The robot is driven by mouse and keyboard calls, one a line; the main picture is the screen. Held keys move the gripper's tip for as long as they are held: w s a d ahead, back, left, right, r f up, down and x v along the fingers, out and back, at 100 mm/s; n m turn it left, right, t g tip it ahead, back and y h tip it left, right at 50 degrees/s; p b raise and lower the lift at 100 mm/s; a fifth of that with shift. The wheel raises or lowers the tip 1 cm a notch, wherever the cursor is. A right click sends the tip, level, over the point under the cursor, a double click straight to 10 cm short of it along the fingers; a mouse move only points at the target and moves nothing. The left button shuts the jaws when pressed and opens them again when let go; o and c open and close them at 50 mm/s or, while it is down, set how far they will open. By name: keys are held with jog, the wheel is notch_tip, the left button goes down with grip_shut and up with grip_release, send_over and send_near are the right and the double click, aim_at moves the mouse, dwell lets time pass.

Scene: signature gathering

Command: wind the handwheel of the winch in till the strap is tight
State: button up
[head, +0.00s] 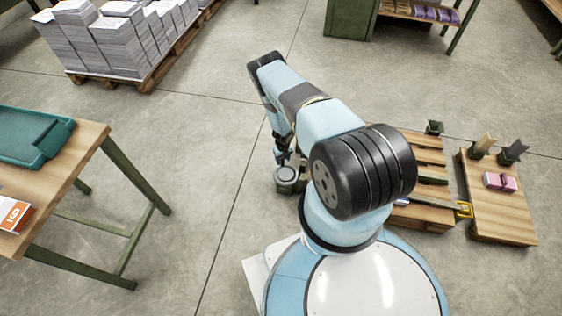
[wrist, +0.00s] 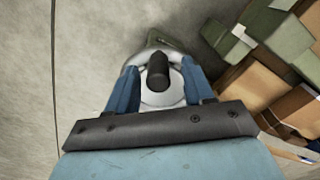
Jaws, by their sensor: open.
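The winch (head: 288,178) is a small grey-green unit with a pale round handwheel on top, on the floor beside my arm in the head view. In the wrist view the pale handwheel (wrist: 162,98) lies below my gripper, with a dark upright knob (wrist: 158,70) on it. My gripper (wrist: 160,67) is open, its two blue fingers on either side of the knob, with gaps showing. It points down over the winch in the head view (head: 282,157). I cannot make out the strap or how tight it is; my arm hides part of that area.
A wooden pallet (head: 428,215) stands right of the winch, with a yellow fitting (head: 464,210) at its edge. A wooden board (head: 500,220) with small blocks lies further right. A table (head: 92,140) stands left and a paper-laden pallet (head: 140,82) behind. Floor between is clear.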

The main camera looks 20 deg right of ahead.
notch_tip(320, 180, up, 13)
jog(key=shift+f, duration=0.2)
dwell(0.4)
dwell(0.4)
